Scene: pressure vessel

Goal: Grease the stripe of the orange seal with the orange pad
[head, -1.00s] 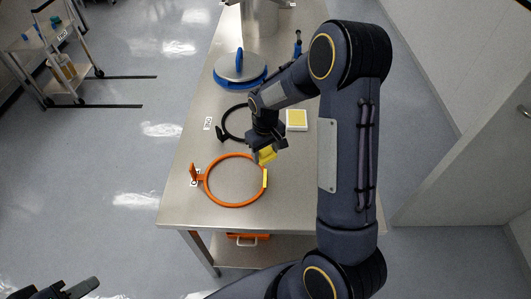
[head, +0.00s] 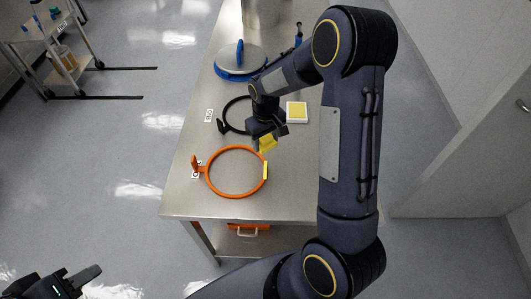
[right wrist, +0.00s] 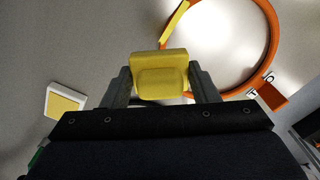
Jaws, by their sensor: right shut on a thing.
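The orange seal (head: 236,196) is a ring with a tab at its left, lying on the steel table. A yellow stripe (head: 265,170) sits on its right side; the stripe also shows in the right wrist view (right wrist: 174,22). My right gripper (head: 268,138) is shut on a pad (right wrist: 160,75), which looks yellow, not orange. The pad is beyond the stripe in the head view, apart from it, seemingly above the table. My left gripper (head: 78,283) is at the lower left, far from the seal; whether its jaws are open is unclear.
A black ring (head: 222,126) lies just behind the seal. A white tray with a yellow face (head: 297,112) is to the right of it. A blue-rimmed lid (head: 240,62) is farther back. The table front around the seal is clear.

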